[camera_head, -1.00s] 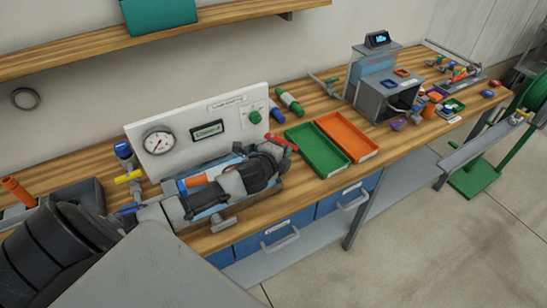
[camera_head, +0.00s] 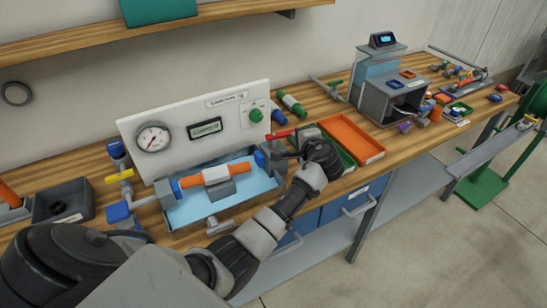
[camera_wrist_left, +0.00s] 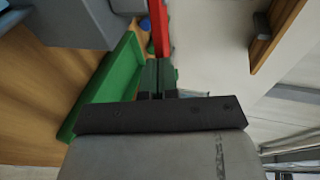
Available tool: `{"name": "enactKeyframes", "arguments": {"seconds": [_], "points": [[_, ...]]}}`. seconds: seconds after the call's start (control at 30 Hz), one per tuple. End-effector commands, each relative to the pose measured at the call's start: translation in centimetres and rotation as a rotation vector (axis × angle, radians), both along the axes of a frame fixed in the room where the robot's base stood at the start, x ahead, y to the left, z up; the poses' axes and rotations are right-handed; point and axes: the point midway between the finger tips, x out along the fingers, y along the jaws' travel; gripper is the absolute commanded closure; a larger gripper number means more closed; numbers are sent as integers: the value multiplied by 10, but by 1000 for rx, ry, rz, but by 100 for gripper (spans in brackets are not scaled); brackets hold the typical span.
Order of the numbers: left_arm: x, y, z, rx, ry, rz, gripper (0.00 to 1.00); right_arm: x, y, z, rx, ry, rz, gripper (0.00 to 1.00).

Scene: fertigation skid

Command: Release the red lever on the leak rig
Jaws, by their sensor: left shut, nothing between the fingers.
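The leak rig stands on the wooden bench. Its white panel (camera_head: 194,124) has a gauge, and its blue tray (camera_head: 262,186) holds an orange and white pipe (camera_head: 215,175). The red lever (camera_head: 281,134) is at the rig's right end, by the panel's lower right corner. My left gripper is beside it, partly hidden by its own wrist in the head view. In the left wrist view the gripper's dark fingers (camera_wrist_left: 160,78) are together and empty. The red lever (camera_wrist_left: 159,28) is just past the fingertips; I cannot tell whether they touch. My right gripper is not in view.
The green tray (camera_head: 347,163) and orange tray (camera_head: 350,138) lie right of my wrist. The green tray wall (camera_wrist_left: 105,85) is close to the gripper in the wrist view. Green and blue fittings (camera_head: 291,104) lie behind. A grey box (camera_head: 395,98) stands further right.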

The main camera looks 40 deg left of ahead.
Motion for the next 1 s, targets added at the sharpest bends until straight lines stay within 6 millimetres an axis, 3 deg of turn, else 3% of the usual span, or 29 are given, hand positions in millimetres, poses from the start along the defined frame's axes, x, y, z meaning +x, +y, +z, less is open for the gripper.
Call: {"name": "enactKeyframes", "arguments": {"seconds": [0.13, 1.0], "points": [[7, 3, -2, -1, 0, 94, 100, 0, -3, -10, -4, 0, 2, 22], [14, 9, 1, 1, -2, 85, 100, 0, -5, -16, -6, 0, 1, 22]]}}
